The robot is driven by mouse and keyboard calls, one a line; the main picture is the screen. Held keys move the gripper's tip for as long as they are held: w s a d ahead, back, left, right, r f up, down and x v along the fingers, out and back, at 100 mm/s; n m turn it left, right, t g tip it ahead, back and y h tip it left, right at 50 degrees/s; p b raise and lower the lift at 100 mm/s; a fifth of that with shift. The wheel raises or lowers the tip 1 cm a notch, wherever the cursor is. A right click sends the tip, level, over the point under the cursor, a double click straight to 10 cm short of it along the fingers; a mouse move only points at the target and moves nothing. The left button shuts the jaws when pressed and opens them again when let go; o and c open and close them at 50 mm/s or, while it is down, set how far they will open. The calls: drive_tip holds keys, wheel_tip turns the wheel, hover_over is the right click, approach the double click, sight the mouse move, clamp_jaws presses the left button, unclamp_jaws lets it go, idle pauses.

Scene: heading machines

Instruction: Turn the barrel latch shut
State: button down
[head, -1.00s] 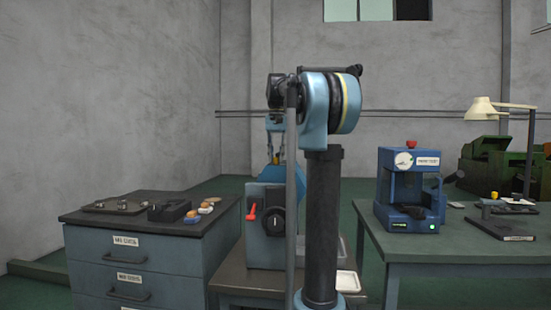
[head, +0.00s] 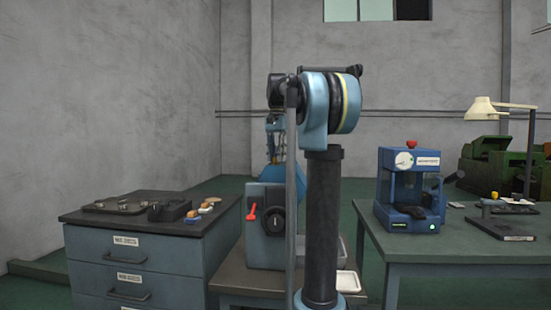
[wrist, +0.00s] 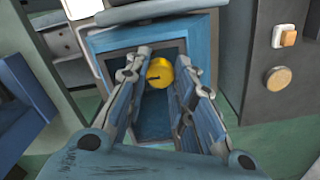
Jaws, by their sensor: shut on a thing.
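In the wrist view a round yellow knob (wrist: 160,73) with a dark mark on its face sits between the two fingers of my gripper (wrist: 161,60), which is shut on it. The knob is in front of a blue framed panel (wrist: 103,47); it looks like the barrel latch, though its bolt is hidden. In the head view my gripper (head: 275,140) is above the grey-blue machine (head: 265,258), and my own arm hides much of it. The knob cannot be made out clearly there.
The machine has a red lever (head: 251,215) and a dark dial. A drawer cabinet (head: 135,262) with small parts on top stands left. A green bench (head: 470,258) with a blue press (head: 408,190) stands right. My arm column blocks the middle.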

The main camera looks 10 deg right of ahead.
drive_tip(key=c, duration=1.3)
unclamp_jaws()
wheel_tip(320, 180, up, 12)
drive_tip(key=shift+w+f, duration=0.1)
drive_tip(key=shift+w, duration=0.05)
drive_tip(key=s+f+n, duration=0.2)
drive_tip(key=s+f, duration=0.9)
drive_tip(key=f, duration=0.6)
drive_tip(key=s+f+n+t, duration=0.1)
drive_tip(key=s+f+n, duration=0.2)
drive_tip(key=s+f, duration=0.9)
drive_tip(key=s+f+n+t, duration=0.1)
drive_tip(key=s+f+n, duration=0.2)
drive_tip(key=s+f, duration=0.9)
wheel_tip(320, 180, down, 12)
drive_tip(key=shift+s+f, duration=0.1)
